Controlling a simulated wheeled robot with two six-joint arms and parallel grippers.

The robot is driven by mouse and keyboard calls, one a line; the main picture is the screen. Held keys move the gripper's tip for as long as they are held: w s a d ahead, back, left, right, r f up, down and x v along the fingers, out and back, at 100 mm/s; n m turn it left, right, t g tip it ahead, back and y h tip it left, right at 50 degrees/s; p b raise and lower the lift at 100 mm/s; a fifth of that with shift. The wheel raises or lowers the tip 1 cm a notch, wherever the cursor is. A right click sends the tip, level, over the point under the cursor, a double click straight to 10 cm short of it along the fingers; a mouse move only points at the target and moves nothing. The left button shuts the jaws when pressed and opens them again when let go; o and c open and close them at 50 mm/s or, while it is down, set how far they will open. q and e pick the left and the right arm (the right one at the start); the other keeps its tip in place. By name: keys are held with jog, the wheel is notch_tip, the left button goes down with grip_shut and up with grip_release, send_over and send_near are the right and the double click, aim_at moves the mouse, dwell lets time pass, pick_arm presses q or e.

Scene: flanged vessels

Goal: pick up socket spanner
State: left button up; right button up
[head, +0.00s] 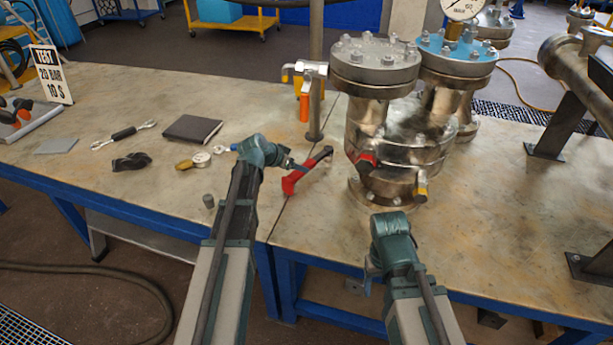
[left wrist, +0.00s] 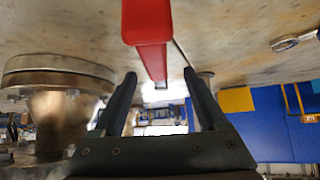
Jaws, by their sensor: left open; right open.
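A double-ended spanner with chrome ends and a black grip (head: 124,133) lies on the left part of the table. A chrome end (left wrist: 298,41) shows at the right edge in the left wrist view. A red tool with a black end (head: 296,181) lies near the table seam. My left gripper (head: 300,166) is open beside it. In the left wrist view a red bar (left wrist: 148,30) lines up with the gap between the open fingers (left wrist: 160,82); contact cannot be told. My right gripper (head: 370,278) is open and empty near the front edge.
Large flanged vessels (head: 375,60) stand right of the red tool, with a post (head: 316,90) behind it. A dark notebook (head: 192,129), a black strap (head: 131,162) and a small grey cylinder (head: 208,201) lie left.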

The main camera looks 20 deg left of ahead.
aim_at(310, 167)
pick_arm(q)
jog(key=shift+x, duration=0.75)
pick_arm(e)
jog(key=shift+f, duration=0.5)
pick_arm(q)
jog(key=b+x, duration=0.1)
jog(key=x, duration=0.1)
jog(key=b+x, duration=0.2)
jog(key=x, duration=0.1)
jog(key=shift+w+d+r+b, duration=0.1)
jog(key=shift+w+d+b, duration=0.1)
jog(key=shift+d+b, duration=0.15)
jog(key=shift+r, duration=0.1)
pick_arm(e)
notch_tip(310, 167, down, 3)
jog(key=shift+d+f, duration=0.1)
pick_arm(q)
grip_shut()
